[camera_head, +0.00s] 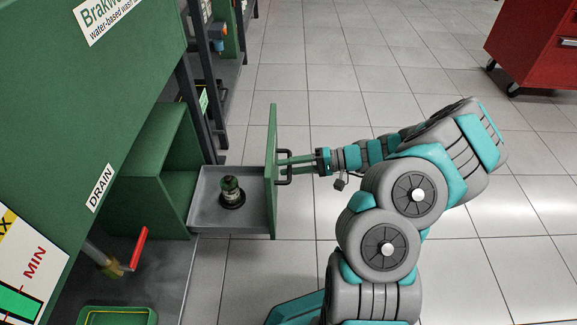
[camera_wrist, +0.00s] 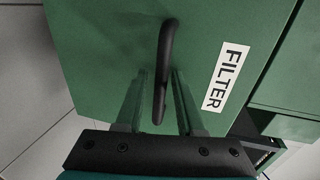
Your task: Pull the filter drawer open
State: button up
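The filter drawer (camera_head: 210,213) is a grey tray with a tall green front panel (camera_head: 272,135). It stands pulled out of the green cabinet, with its inside showing. The front, marked FILTER (camera_wrist: 226,76), fills much of the wrist view. Its black bar handle (camera_wrist: 166,60) also shows in the head view (camera_head: 289,181). My gripper (camera_head: 281,164) reaches the front from the right. In the wrist view my gripper's fingers (camera_wrist: 160,75) lie on both sides of the handle, with a visible gap on each side. Fingertip contact with the panel cannot be told.
A dark, green-topped canister (camera_head: 231,192) stands in the drawer. Below are a red-handled valve (camera_head: 139,248) and a green tray (camera_head: 118,316). A red wheeled cabinet (camera_head: 535,48) stands at the upper right. Tiled floor (camera_head: 315,210) is clear between the drawer and my arm.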

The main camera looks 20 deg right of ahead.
jog(key=shift+o, duration=0.4)
jog(key=v, duration=0.7)
jog(key=shift+s+d+p, duration=0.15)
jog(key=shift+d+p, duration=0.2)
jog(key=shift+p, duration=0.1)
